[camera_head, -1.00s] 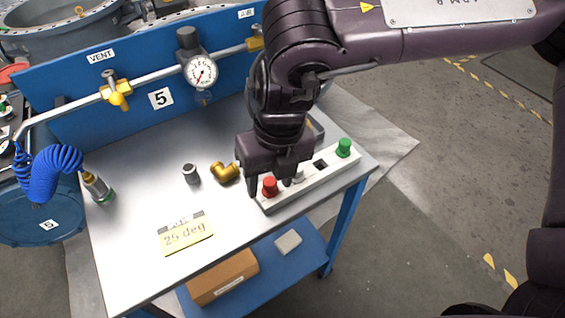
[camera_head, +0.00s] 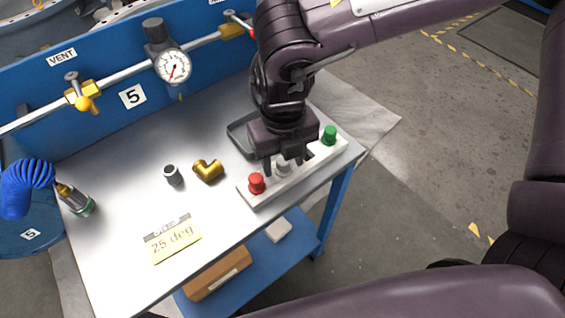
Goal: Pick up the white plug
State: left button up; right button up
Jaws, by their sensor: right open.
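The white plug (camera_head: 283,168) stands in the white rack (camera_head: 258,199) on the metal table, between a red plug (camera_head: 256,183) and a green plug (camera_head: 329,135). My right gripper (camera_head: 284,169) points down over the rack with its fingers open, one on each side of the white plug. The upper part of the plug is partly hidden by the gripper. I cannot tell whether the fingers touch it. A dark purple arm link of mine crosses the bottom right, but no left gripper shows.
A brass elbow (camera_head: 208,171) and a small grey fitting (camera_head: 173,175) lie left of the rack. A dark tray (camera_head: 240,137) sits behind it. A yellow note (camera_head: 173,241) lies at the front. A blue panel with gauge (camera_head: 173,67) and pipe stands at the back.

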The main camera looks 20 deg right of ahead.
jog(key=shift+s, duration=0.15)
jog(key=c, duration=1)
jog(key=shift+r, duration=0.2)
